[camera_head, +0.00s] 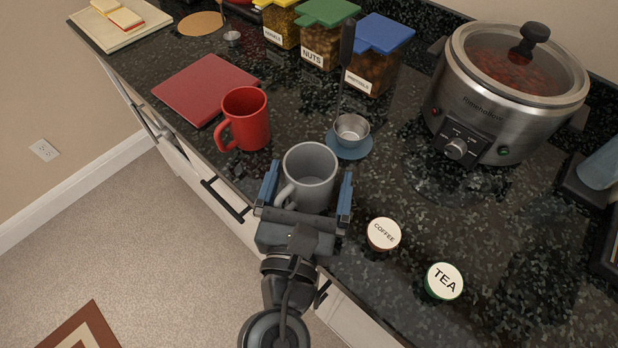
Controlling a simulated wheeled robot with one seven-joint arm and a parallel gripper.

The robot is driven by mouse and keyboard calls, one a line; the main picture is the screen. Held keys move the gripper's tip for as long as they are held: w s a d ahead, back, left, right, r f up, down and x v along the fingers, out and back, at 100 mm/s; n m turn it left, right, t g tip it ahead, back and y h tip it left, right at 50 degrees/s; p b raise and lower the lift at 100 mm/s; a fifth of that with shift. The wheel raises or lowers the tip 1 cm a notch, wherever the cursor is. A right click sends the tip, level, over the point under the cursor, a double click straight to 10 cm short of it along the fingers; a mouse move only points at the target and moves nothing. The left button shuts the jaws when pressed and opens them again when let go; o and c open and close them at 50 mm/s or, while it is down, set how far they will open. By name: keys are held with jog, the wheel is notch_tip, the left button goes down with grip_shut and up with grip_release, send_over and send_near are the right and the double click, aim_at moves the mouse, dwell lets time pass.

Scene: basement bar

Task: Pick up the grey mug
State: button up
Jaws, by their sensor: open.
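The grey mug (310,172) stands upright on the dark speckled counter near its front edge, its handle toward the lower left. My gripper (307,190) is open, with one blue-sided finger on the left of the mug and the other on the right. The mug sits between the fingers; whether they touch it I cannot tell. The lower part of the mug is partly hidden by my gripper.
A red mug (248,118) stands close at the left. Coffee (384,234) and tea (443,281) containers are at the right front. A slow cooker (505,90) and snack jars (376,55) stand farther back.

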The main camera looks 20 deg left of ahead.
jog(key=c, duration=1.2)
jog(key=shift+r, duration=0.15)
jog(key=shift+r, duration=0.3)
jog(key=r, duration=0.3)
jog(key=shift+d+r+p, duration=0.3)
jog(key=shift+r+p, duration=0.05)
jog(key=s+d+r, duration=0.1)
jog(key=d+r, duration=0.2)
jog(key=d, duration=0.2)
jog(key=s+d+r+p, duration=0.1)
jog(key=d+r, duration=0.2)
jog(key=d, duration=0.3)
jog(key=shift+r, duration=0.2)
